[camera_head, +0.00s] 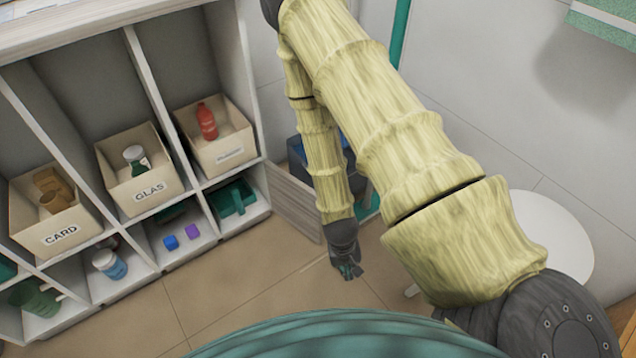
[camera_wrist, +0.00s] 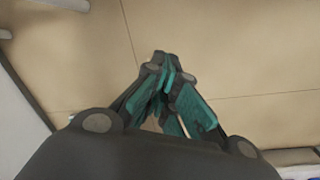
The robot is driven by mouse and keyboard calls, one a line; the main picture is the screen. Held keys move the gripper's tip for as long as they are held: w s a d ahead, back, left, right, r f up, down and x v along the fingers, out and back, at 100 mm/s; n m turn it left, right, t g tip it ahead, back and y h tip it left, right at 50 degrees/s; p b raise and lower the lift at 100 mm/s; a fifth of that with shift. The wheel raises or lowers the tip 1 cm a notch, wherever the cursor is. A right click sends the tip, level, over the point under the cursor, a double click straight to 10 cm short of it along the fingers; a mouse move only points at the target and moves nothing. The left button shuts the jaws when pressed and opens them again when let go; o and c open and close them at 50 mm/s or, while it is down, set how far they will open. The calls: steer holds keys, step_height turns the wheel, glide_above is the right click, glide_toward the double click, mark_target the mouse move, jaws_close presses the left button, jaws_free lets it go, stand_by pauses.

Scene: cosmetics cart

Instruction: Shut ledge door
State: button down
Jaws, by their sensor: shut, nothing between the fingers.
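The ledge door appears to be the grey wood-grain panel (camera_head: 292,202) at the right end of the lower shelf row. It stands open, angled out from the shelf's right edge over the floor. My gripper (camera_head: 348,271) is in front of and to the right of the door's outer end, low over the tan floor, and looks apart from it. My arm hides what lies just right of the panel. In the wrist view the green-padded fingers (camera_wrist: 165,70) are closed together with nothing between them, above bare floor.
The lower compartment beside the door holds a green tray (camera_head: 232,198). Bins labelled CARD (camera_head: 58,235) and GLAS (camera_head: 150,190) stand above. A dark box (camera_head: 297,150) stands behind the door. A round white table (camera_head: 550,235) is at right. Floor in front of the shelf is clear.

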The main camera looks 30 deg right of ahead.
steer(key=w+d+r+m+y+p, duration=0.2)
steer(key=w+d+r+m, duration=0.3)
steer(key=w+r, duration=0.6)
steer(key=w+d+r+m+y+p, duration=0.25)
steer(key=w+d+r+m, duration=0.3)
steer(key=w+r, duration=0.55)
steer(key=a+b+x, duration=0.2)
steer(key=b+x, duration=0.2)
steer(key=x, duration=0.7)
steer(key=shift+s+a+n+h+b, duration=0.25)
steer(key=shift+s+n+h+b, duration=0.1)
steer(key=shift+s+n+b, duration=0.1)
steer(key=shift+a+r, duration=0.1)
steer(key=shift+r, duration=0.05)
